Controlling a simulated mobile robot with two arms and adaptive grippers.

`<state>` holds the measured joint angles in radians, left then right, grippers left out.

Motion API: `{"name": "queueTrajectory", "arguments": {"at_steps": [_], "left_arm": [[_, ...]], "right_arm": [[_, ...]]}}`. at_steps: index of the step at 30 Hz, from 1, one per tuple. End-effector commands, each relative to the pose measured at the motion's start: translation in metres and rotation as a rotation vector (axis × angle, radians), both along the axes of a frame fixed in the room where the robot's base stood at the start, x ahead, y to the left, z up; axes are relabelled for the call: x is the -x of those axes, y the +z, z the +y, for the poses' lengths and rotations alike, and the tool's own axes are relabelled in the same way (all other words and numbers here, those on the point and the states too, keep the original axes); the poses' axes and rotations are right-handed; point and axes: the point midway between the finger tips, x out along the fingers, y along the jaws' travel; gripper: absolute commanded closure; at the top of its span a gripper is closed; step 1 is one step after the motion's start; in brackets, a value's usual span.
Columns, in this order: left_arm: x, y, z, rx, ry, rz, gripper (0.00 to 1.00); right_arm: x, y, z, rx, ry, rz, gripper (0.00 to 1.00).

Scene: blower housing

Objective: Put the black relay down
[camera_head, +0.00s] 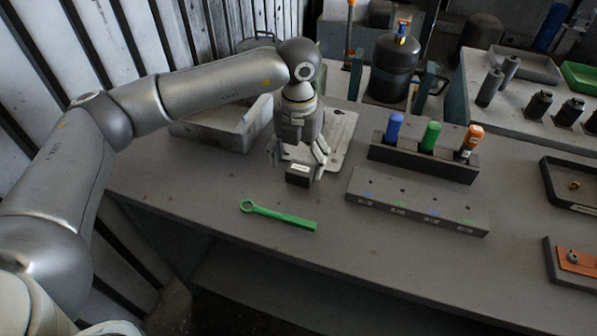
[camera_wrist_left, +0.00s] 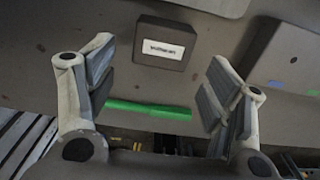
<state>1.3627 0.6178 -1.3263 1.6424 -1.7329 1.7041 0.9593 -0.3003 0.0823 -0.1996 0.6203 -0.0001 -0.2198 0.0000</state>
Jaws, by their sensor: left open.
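The black relay (camera_head: 298,175) is a small dark block with a white label. It sits on the grey workbench (camera_head: 230,195), behind the green wrench. In the left wrist view the relay (camera_wrist_left: 164,47) lies at the top middle, ahead of the fingers and apart from both. My left gripper (camera_head: 299,158) points down just above and behind the relay. In the wrist view its fingers (camera_wrist_left: 152,88) are wide apart with nothing between them touching. My right gripper is in neither view.
A green wrench (camera_head: 280,215) lies in front of the relay. A grey tray (camera_head: 225,130) stands behind left. A labelled grey block with holes (camera_head: 415,205) and a rack (camera_head: 422,164) with blue, green and orange handles stand to the right.

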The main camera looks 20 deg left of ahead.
Motion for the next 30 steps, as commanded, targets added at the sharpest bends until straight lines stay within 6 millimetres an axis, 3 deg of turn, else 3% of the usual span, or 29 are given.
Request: {"name": "queueTrajectory", "arguments": {"at_steps": [6,12,30], "left_arm": [[0.000,0.046,-0.001,0.001,-0.002,-0.004,0.25],[0.000,0.070,0.000,-0.001,-0.001,-0.002,0.25],[0.000,0.075,0.000,0.000,-0.001,0.000,0.25]], "right_arm": [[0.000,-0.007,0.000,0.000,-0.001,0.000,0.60],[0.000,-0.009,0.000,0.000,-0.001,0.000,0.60],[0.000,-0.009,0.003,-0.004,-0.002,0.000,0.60]]}}
